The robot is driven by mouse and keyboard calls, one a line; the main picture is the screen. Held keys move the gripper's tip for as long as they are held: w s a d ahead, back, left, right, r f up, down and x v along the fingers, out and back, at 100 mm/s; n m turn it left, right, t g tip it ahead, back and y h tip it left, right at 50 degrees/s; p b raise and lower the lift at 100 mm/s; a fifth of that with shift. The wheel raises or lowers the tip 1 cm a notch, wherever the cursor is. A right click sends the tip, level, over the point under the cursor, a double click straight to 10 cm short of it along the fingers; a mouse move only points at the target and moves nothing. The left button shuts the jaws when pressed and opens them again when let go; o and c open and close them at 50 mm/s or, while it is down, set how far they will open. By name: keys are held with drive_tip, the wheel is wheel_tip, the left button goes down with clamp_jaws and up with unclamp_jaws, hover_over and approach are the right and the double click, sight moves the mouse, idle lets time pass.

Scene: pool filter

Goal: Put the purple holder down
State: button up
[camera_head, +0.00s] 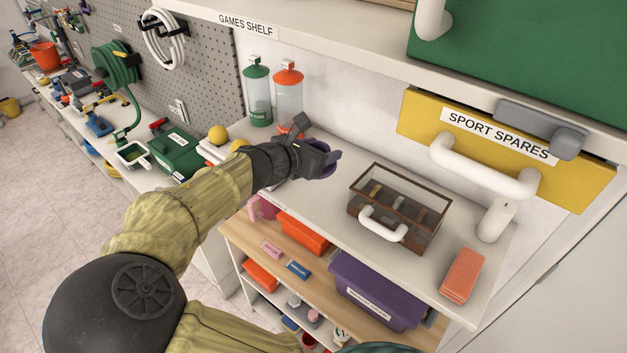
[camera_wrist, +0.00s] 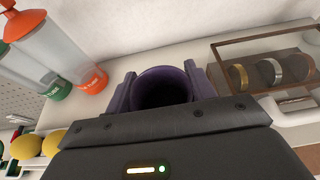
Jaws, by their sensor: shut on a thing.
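The purple holder (camera_wrist: 160,76) is a round, hollow cup with a dark inside. In the wrist view it sits between the two fingers of my gripper (camera_wrist: 163,88), which is shut on it. In the head view my gripper (camera_head: 326,162) is over the left part of the white shelf top (camera_head: 325,195), with only a little of the purple holder (camera_head: 334,158) showing past it. The holder's underside is hidden, so I cannot tell whether it touches the shelf.
A green-based tube (camera_head: 258,95) and an orange-based tube (camera_head: 289,98) stand behind my gripper. A glass-lidded case (camera_head: 400,207) is to the right. An orange block (camera_head: 462,275) and a white candle (camera_head: 496,220) stand further right. Bare shelf lies between gripper and case.

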drive_tip(key=shift+w+d, duration=0.2)
drive_tip(key=shift+w, duration=0.3)
drive_tip(key=shift+s+a, duration=0.35)
drive_tip(key=shift+s, duration=0.15)
drive_tip(key=p, duration=0.1)
hover_over(318, 192)
drive_tip(key=shift+f, duration=2.9)
drive_tip(key=shift+f+p, duration=0.6)
drive_tip(key=shift+f, duration=1.45)
drive_tip(key=shift+f, duration=0.1)
drive_tip(key=o, duration=1.2)
